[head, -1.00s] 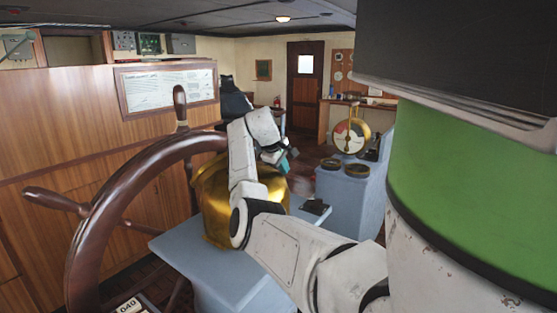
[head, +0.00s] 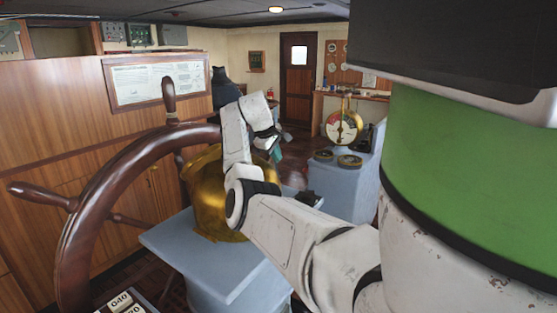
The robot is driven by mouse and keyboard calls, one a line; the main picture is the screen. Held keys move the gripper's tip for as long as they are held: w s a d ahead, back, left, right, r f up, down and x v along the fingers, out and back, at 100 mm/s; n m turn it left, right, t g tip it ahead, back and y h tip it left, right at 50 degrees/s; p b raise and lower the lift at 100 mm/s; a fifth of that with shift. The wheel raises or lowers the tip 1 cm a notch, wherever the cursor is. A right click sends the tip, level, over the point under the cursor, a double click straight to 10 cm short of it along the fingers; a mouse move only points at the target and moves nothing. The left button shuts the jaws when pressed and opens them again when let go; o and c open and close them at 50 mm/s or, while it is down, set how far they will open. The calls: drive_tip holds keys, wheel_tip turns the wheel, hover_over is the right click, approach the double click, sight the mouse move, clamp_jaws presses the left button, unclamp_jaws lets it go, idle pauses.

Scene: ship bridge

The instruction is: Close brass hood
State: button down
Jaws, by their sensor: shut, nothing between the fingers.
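The brass hood (head: 207,198) is a rounded golden shell on a blue-grey pedestal (head: 185,252), just right of the ship's wheel. My arm crosses in front of its right side and hides much of it, so I cannot tell how far open it is. My gripper (head: 274,150) is beyond the bent arm, at the upper right of the hood. Only a small teal part of its tip shows, and it is shut and empty. I cannot tell whether it touches the hood.
The wooden ship's wheel (head: 95,215) stands close on the left. A second blue-grey pedestal (head: 345,195) with a brass dial (head: 341,127) is behind at the right. A wooden panel (head: 60,120) runs along the left. Brown floor shows between the pedestals.

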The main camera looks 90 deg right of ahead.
wheel_tip(320, 180, up, 12)
drive_tip(key=b, duration=0.2)
drive_tip(key=shift+w+a+r, duration=0.15)
drive_tip(key=shift+w+r, duration=0.05)
drive_tip(key=shift+r, duration=0.05)
